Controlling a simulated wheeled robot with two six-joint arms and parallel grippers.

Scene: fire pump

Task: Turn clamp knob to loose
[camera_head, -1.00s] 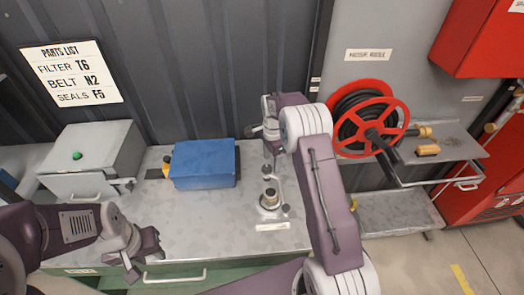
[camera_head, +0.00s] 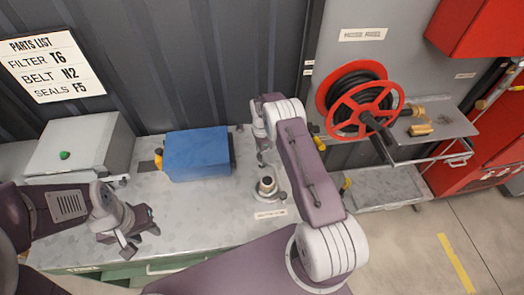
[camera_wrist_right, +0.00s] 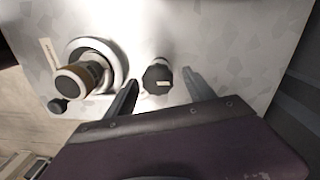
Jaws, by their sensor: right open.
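A dark faceted knob (camera_wrist_right: 157,78) with a pale mark on top, which looks like the clamp knob, shows in the right wrist view. My right gripper (camera_wrist_right: 160,80) is open, with one finger on each side of the knob and visible gaps to it. In the head view my right gripper (camera_head: 263,152) hangs over the bench just behind the round fixture (camera_head: 267,188), and the knob is hard to make out there. The fixture, with its brown-banded cylinder, also shows in the right wrist view (camera_wrist_right: 84,75). My left gripper (camera_head: 144,243) is open and empty above the bench's front left.
A smaller dark knob (camera_wrist_right: 58,105) sits beside the fixture. A blue box (camera_head: 196,155) and a grey box with a green button (camera_head: 64,155) stand on the bench (camera_head: 190,210). A red hose reel (camera_head: 365,107) and a shelf (camera_head: 445,130) are at the right.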

